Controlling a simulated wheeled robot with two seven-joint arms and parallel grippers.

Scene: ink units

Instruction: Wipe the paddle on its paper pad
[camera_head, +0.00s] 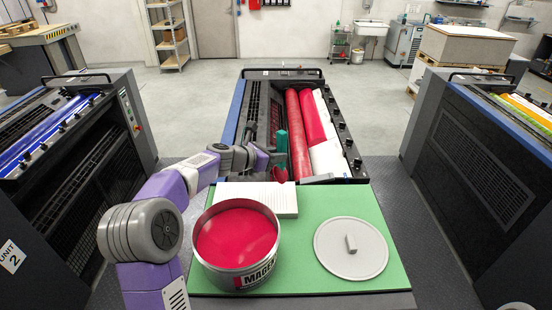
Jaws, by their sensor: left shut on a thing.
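My left gripper (272,158) is shut on the paddle (283,141). The paddle has a green handle, and its lower part shows red ink. It is held roughly upright just behind the paper pad as seen here, in front of the ink unit. Its height and whether it touches anything cannot be told. The white paper pad (258,198) lies on the green mat (310,205), behind the ink can. The open can (236,243) is full of red ink and labelled magenta.
A round grey lid (351,248) with a small handle lies on the right of the mat. The ink unit with red rollers (313,120) stands behind the mat. Dark press units stand at left (85,150) and right (485,150). The mat between can and lid is clear.

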